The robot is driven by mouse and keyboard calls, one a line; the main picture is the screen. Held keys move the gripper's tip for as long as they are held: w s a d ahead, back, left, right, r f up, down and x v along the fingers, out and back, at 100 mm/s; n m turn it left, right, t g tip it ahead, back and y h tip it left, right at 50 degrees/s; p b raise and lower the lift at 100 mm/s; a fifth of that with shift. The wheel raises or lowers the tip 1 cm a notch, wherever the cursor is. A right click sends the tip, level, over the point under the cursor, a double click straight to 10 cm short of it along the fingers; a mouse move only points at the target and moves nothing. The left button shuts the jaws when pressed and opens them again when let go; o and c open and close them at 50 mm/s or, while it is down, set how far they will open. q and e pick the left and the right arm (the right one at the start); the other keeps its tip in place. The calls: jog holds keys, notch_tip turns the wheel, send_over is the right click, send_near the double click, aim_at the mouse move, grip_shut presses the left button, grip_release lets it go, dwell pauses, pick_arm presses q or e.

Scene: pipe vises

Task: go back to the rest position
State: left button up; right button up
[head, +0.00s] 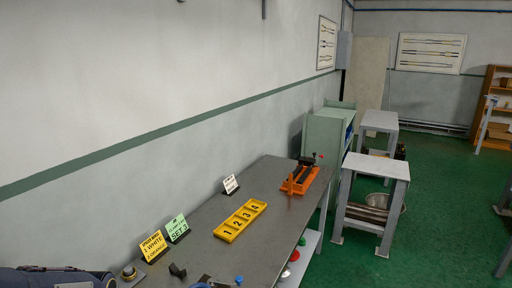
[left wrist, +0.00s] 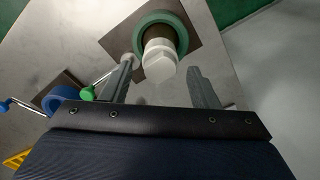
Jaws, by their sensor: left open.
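In the left wrist view my left gripper (left wrist: 160,72) is open, with one grey finger on each side. A white hex-shaped cap (left wrist: 159,65) on the end of a dark pipe shows between the fingertips. The fingers look apart from it; I cannot tell the depth gap. The pipe stands within a green ring-shaped vise (left wrist: 179,24). In the head view only part of my dark blue left arm (head: 40,279) shows at the bottom left, and its fingers are not clearly visible. My right gripper is in neither view.
The grey workbench (head: 200,240) runs along the wall, with a yellow numbered tray (head: 240,221), an orange vise (head: 300,181) and small sign cards (head: 177,229). A blue vise (left wrist: 62,97) and a green knob (left wrist: 88,94) lie left of the gripper.

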pick_arm(q)
notch_tip(320, 180, up, 7)
jog(key=shift+r, duration=0.15)
jog(key=s+d+r+m+t+h, duration=0.1)
jog(key=s+d+r+t+h, duration=0.1)
jog(key=s+d, duration=0.4)
jog(key=s+d+r+m+t+h, duration=0.1)
jog(key=s+d+r+m+t, duration=0.1)
jog(key=s, duration=0.7)
jog(key=d+r+t, duration=0.1)
jog(key=d+r, duration=0.1)
jog(key=d, duration=0.1)
jog(key=shift+d+r+t+h, duration=0.2)
jog(key=shift+d+t+h, duration=0.1)
jog(key=shift+d+h, duration=0.1)
jog(key=shift+a, duration=0.1)
